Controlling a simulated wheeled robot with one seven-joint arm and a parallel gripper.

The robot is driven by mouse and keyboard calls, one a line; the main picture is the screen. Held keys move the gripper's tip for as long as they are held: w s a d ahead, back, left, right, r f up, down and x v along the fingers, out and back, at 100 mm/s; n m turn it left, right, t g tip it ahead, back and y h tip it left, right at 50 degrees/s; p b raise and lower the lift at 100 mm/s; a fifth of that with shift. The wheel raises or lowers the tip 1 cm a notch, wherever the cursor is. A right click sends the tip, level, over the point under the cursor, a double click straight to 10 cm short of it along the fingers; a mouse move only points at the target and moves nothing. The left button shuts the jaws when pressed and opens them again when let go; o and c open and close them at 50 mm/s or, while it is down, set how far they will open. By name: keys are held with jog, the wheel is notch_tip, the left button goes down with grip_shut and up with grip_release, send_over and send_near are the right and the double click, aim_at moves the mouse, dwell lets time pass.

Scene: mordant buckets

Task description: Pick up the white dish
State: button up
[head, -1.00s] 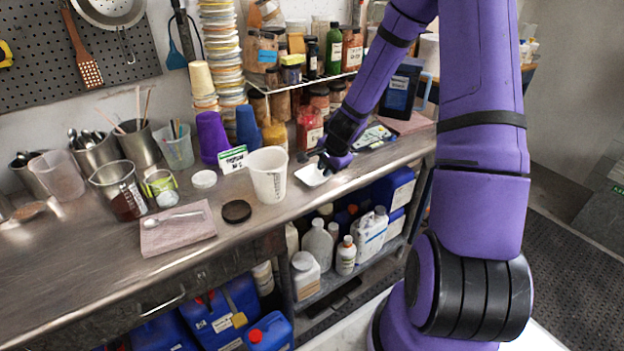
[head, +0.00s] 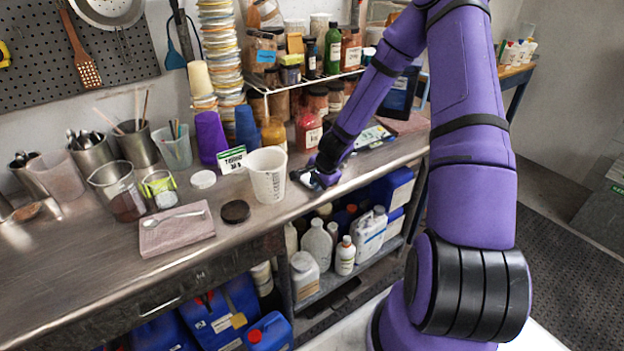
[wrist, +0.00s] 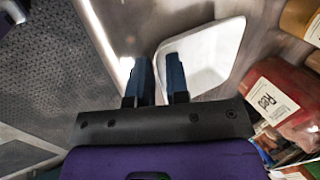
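The white dish (wrist: 208,58) is a shallow dish with rounded corners, lying on the steel counter near its front edge. In the head view my gripper (head: 318,180) is down at the dish and hides most of it. In the wrist view my gripper (wrist: 158,64) has its two dark fingers apart, with a narrow gap between them. The right finger overlaps the dish; the left finger is just outside its near-left rim. I cannot tell whether either finger touches the rim.
A white beaker (head: 268,175) stands just left of my gripper. A red-filled jar (head: 309,130) stands behind it, and shows large at the right in the wrist view (wrist: 283,103). A black lid (head: 235,211) lies further left. The counter's front edge is close.

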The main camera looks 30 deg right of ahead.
grip_shut()
dwell(0.3)
